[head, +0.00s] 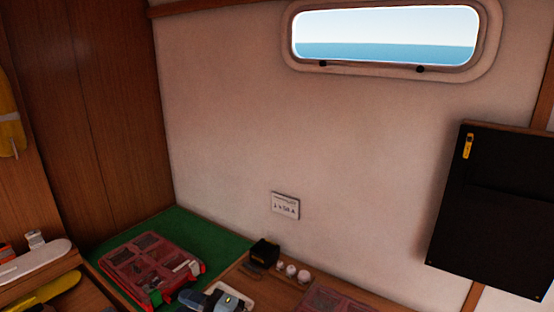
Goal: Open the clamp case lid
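A red case (150,268) with a see-through lid and dark compartments sits on the green mat at the lower left of the head view. Its lid looks shut. A second red case (331,301) shows only in part at the bottom edge, and the state of its lid cannot be made out. I cannot tell from labels which one is the clamp case. Neither of my grippers can be made out in the head view.
The green mat (213,236) has bare room behind the case. A grey-blue tool (213,299), a black box (264,252) and small white round items (291,270) lie to the right. A shelf (40,281) stands at left; a wall closes off the back.

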